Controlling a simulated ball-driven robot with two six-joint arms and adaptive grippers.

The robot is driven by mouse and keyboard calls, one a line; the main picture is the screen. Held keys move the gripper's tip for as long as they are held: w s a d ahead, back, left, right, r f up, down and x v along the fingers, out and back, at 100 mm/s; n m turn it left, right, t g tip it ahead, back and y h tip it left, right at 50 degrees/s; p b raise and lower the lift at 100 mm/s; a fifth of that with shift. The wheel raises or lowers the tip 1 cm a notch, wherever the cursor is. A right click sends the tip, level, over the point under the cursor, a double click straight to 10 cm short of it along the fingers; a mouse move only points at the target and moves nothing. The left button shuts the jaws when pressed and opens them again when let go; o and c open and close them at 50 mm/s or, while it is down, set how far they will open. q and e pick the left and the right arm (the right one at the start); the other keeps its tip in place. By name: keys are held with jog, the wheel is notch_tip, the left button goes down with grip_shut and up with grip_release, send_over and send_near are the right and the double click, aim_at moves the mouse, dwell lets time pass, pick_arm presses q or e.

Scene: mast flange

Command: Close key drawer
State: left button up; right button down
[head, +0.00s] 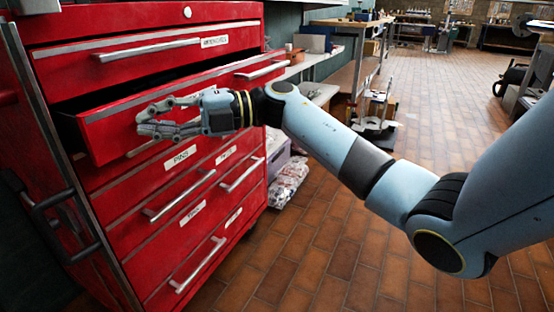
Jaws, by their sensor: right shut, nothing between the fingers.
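A red tool cabinet (60,22) stands at the left with several drawers. One upper drawer (98,131) is pulled out, with a dark gap above its front. Its label is not readable, partly hidden behind my gripper, so I cannot tell by name whether it is the key drawer. My right gripper (147,122) is shut and empty, in front of the pulled-out drawer's front, pointing left. I cannot tell whether it touches the drawer. My left gripper is not in view.
Closed drawers with bar handles, one labelled PINS (181,156), lie below. A dark side handle (62,225) is at the cabinet's left. A clear plastic bag (288,180) lies on the floor by the cabinet.

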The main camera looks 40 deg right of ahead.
jog(key=w+a, duration=0.1)
jog(key=w, duration=0.1)
jog(key=w+a+b, duration=0.1)
jog(key=w, duration=0.2)
jog(key=w+a+b, duration=0.1)
jog(key=w, duration=0.2)
jog(key=shift+w+a+f, duration=0.1)
jog(key=shift+w+a, duration=0.05)
jog(key=shift+a, duration=0.1)
jog(key=shift+w+a, duration=0.1)
jog(key=shift+w, duration=0.2)
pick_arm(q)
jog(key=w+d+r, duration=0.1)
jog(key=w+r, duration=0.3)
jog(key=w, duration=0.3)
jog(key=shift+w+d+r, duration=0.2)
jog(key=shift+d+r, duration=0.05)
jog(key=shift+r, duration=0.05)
pick_arm(e)
jog(key=shift+r, duration=0.2)
jog(key=shift+w+r, duration=0.1)
